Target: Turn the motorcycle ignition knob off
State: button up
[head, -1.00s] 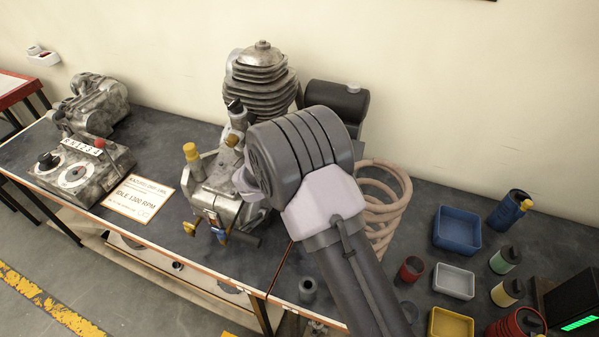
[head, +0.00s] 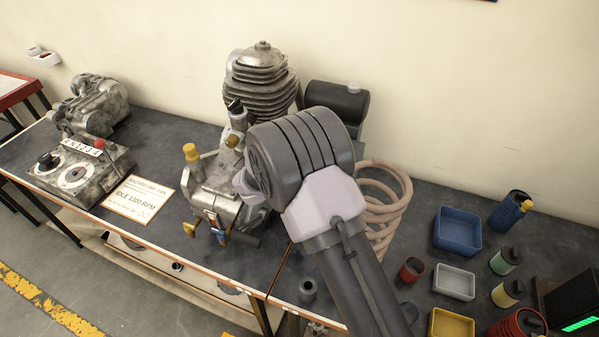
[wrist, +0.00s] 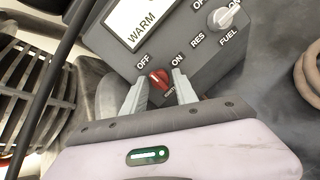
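The red ignition knob (wrist: 159,79) sits on a dark grey panel in the wrist view, below the OFF and ON labels. The lettering under it is partly hidden by my right finger. My gripper (wrist: 161,82) has one finger on each side of the knob, with the fingertips apart and close to its sides. I cannot tell whether either finger touches it. Which way the knob points is too small to read surely. In the head view my wrist hides the panel and the knob, and only a pale part of my gripper (head: 246,184) shows.
A pale FUEL knob (wrist: 222,18) stands on the same panel, to the right. A WARM display (wrist: 137,22) is above. The finned engine (head: 262,80) stands behind my wrist. A control box (head: 85,172) is at left; trays and cans, including a blue tray (head: 457,231), are at right.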

jog(key=p+v, duration=0.4)
jog(key=v, duration=1.3)
jog(key=shift+s, duration=0.25)
jog(key=shift+a, duration=0.15)
